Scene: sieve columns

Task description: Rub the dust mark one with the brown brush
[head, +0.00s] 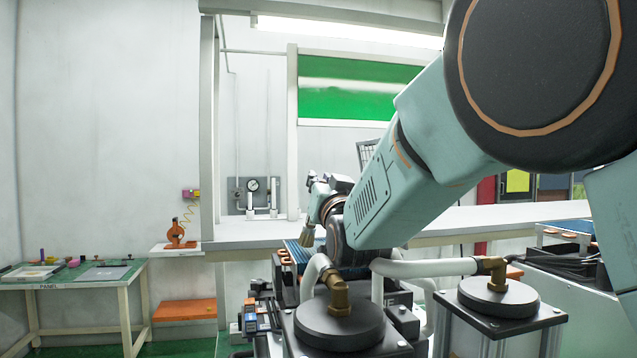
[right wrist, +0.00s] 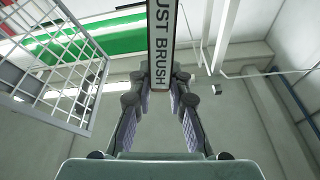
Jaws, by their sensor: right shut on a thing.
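My right gripper (head: 328,188) is in the middle of the head view, with the arm coming in from the upper right. It is shut on the brown brush (head: 307,237), whose tan bristle end hangs below the fingers. In the right wrist view the brush handle (right wrist: 162,38) shows between the two fingers, with a label reading "UST BRUSH". I cannot make out dust mark one. My left gripper is not in view.
A long pale bench (head: 245,234) with a gauge panel (head: 254,194) runs behind the gripper. Pipes with brass elbows and black round caps (head: 338,327) stand close below it. An orange step (head: 184,310) lies right of the green table. A wire basket (right wrist: 62,62) shows in the wrist view.

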